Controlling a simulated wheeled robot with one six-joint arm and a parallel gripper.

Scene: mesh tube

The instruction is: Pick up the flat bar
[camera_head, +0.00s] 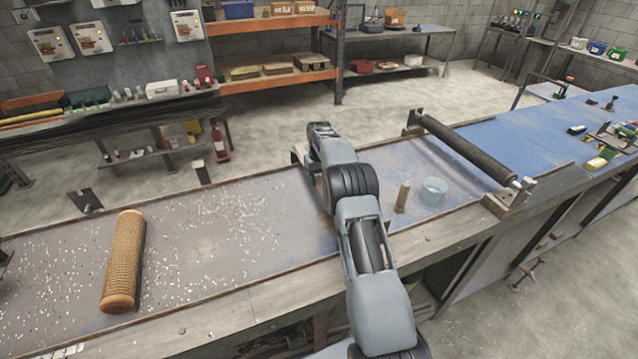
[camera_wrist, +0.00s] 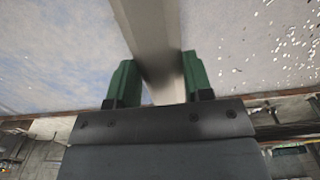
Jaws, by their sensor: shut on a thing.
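The flat bar (camera_wrist: 150,30) is a long grey metal strip in the wrist view. It runs from the top edge down between the green fingers of my gripper (camera_wrist: 159,78). My gripper is shut on it, with one finger on each side. The lower end of the bar is hidden by the gripper body. In the head view my arm reaches over the bench, and it hides the gripper and the bar.
The grey bench top (camera_head: 260,235) has pale flakes scattered on it. A tan mesh tube (camera_head: 124,262) lies at the left. A small wooden cylinder (camera_head: 402,197) and a translucent cup (camera_head: 434,190) stand right of my arm. A dark roller (camera_head: 468,149) spans the bench farther right.

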